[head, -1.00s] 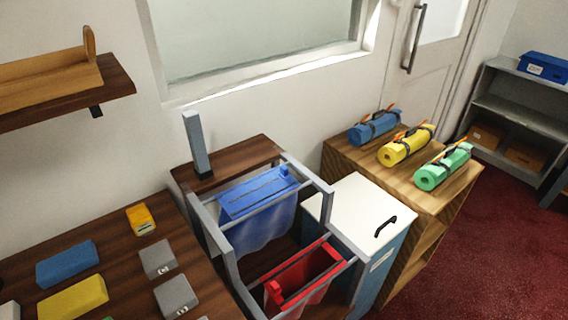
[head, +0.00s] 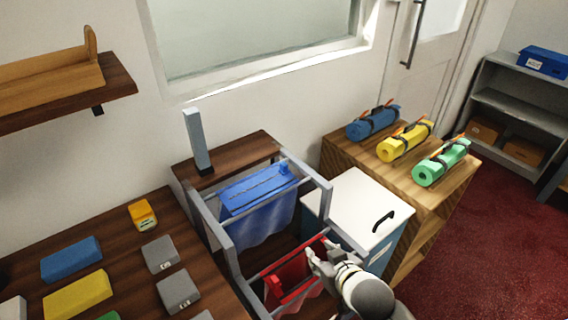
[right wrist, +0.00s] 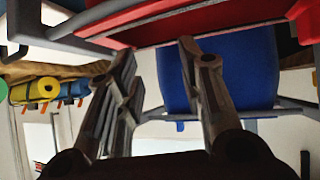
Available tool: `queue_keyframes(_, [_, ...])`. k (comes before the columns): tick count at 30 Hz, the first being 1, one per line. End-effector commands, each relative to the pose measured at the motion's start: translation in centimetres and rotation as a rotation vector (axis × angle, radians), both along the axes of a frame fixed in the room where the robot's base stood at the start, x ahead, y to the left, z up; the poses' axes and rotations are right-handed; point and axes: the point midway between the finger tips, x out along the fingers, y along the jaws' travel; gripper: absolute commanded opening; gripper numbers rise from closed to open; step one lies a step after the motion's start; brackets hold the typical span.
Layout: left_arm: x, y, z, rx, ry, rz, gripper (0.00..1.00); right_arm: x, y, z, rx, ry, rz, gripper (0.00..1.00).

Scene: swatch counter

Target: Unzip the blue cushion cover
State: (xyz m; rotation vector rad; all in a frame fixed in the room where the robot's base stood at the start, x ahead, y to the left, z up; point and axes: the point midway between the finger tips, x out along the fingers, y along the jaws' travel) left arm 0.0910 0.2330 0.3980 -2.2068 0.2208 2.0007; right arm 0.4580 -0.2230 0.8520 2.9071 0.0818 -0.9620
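The blue cushion cover (head: 262,213) hangs over the rear rails of a grey rack. Its zipper line runs along the top, with a small blue block, seemingly the zipper pull (head: 284,168), at the right end. The blue cover also shows in the right wrist view (right wrist: 240,75), beyond the fingers. My right gripper (head: 318,252) is over the front of the rack, near the red cover and apart from the blue one. Its fingers (right wrist: 157,55) stand apart with nothing between them. My left gripper is not in view.
A red cover (head: 283,283) hangs on the front rails of the grey rack (head: 232,262). A white-lidded bin (head: 352,199) with a black handle stands to its right. Rolled mats (head: 404,140) lie on a wooden cabinet. Blocks (head: 76,294) lie on the left table.

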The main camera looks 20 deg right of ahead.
Motion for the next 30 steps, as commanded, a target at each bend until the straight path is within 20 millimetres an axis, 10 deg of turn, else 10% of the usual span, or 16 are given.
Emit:
queue_keyframes(12, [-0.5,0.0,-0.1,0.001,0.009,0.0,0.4,11.9,-0.9,8.4,0.134,-0.507,0.186,0.36])
queue_keyframes(30, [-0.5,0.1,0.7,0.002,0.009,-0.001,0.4,17.2,0.2,11.3,0.193,-0.618,0.281,0.36])
